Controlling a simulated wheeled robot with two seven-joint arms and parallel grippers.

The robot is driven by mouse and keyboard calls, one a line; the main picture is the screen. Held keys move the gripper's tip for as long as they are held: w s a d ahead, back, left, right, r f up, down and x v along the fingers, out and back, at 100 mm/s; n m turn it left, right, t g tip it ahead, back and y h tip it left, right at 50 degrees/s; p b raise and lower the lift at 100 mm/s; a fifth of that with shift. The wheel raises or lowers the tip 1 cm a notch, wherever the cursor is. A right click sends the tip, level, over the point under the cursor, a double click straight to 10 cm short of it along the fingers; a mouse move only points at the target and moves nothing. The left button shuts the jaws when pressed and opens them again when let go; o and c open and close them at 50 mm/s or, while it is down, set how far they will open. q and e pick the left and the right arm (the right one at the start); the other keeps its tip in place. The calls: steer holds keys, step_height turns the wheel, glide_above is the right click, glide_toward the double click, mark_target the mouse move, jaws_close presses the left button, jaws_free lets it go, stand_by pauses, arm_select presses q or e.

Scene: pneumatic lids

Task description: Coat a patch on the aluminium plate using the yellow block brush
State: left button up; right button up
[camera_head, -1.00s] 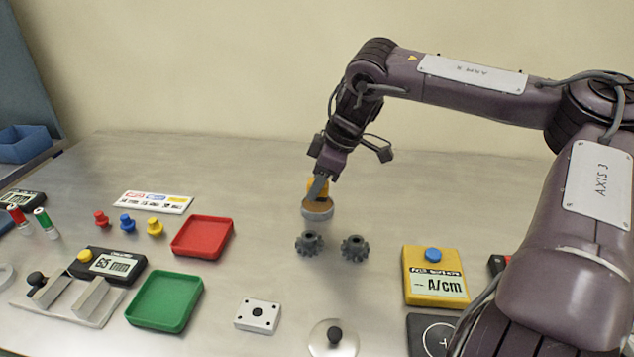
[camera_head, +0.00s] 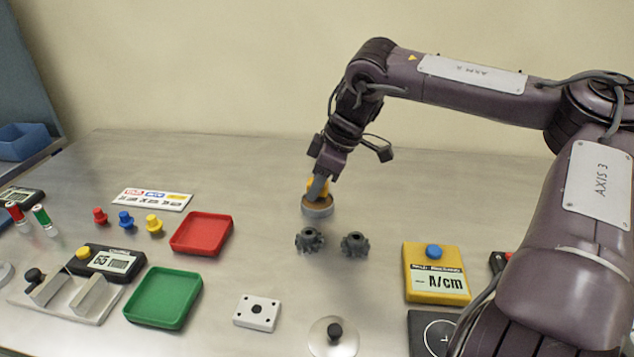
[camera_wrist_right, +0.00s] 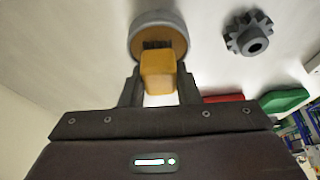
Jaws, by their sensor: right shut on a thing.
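My right gripper (camera_head: 320,182) is shut on the yellow block brush (camera_wrist_right: 158,72), which also shows in the head view (camera_head: 318,188). The brush's dark bristles point into a round grey dish (camera_wrist_right: 182,22) with an amber-brown inside. The bristles overlap that inside in the right wrist view; I cannot tell whether they touch it. The dish (camera_head: 318,212) stands on the table behind two dark gears. A small pale metal plate (camera_head: 257,312) with several dark holes lies at the front; I cannot be sure it is the aluminium plate. My left gripper is not in view.
Two gears (camera_head: 309,240) (camera_head: 354,244) stand just in front of the dish. Red (camera_head: 202,234) and green (camera_head: 164,298) trays lie left. A yellow meter (camera_head: 436,273) is at the right. A round disc with a black knob (camera_head: 334,334) lies in front. The table behind the dish is clear.

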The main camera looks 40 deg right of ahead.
mark_target(309, 180)
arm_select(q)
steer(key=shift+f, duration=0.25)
arm_select(e)
steer(key=shift+f, duration=0.45)
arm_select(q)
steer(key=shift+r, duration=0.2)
arm_select(e)
steer(key=shift+f, duration=0.1)
stand_by(1.2)
